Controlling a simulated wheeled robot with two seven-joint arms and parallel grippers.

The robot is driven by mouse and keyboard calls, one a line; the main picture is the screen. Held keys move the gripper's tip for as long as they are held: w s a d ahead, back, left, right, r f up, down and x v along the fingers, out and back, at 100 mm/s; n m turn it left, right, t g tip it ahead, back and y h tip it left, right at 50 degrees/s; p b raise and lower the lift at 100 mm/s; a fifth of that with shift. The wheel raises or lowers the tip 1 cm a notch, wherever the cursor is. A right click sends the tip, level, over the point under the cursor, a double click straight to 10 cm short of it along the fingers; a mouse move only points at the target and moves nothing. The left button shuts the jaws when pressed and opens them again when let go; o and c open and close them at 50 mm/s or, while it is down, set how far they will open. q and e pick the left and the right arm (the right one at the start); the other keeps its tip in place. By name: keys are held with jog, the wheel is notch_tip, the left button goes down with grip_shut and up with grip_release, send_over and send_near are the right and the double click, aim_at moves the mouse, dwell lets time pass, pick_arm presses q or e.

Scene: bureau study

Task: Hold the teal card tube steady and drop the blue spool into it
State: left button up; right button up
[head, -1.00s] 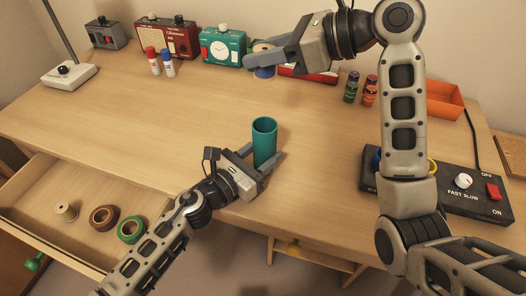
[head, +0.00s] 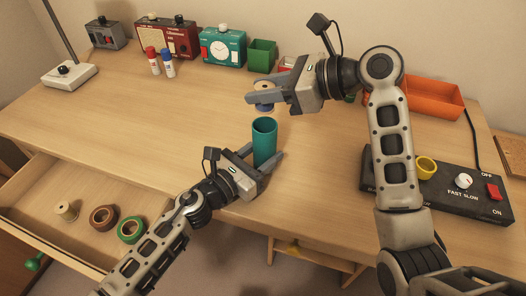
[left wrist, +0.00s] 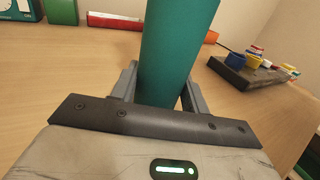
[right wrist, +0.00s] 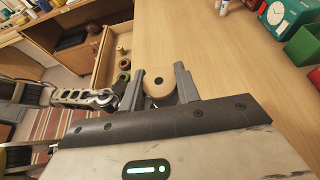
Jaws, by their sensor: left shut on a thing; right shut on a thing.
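The teal card tube (head: 264,143) stands upright near the front edge of the desk, its open top showing. My left gripper (head: 262,166) is shut around its lower part; the tube also fills the middle of the left wrist view (left wrist: 176,50). My right gripper (head: 264,97) is shut on the blue spool (head: 264,106), which has a pale wooden top flange (head: 265,86). The spool is above and just behind the tube's mouth in the head view, apart from it. In the right wrist view the spool's round flange (right wrist: 159,82) with its centre hole shows between the fingers.
An open drawer (head: 80,235) at the front left holds a cream spool and tape rolls. A black control box (head: 445,190) with a yellow ring stands right. An orange tray (head: 433,98), a green box (head: 262,55) and radios line the back. The desk's middle left is clear.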

jog(key=shift+f, duration=1.35)
jog(key=o, duration=1)
jog(key=shift+o, duration=0.2)
jog(key=v, duration=1.2)
jog(key=shift+r, duration=0.15)
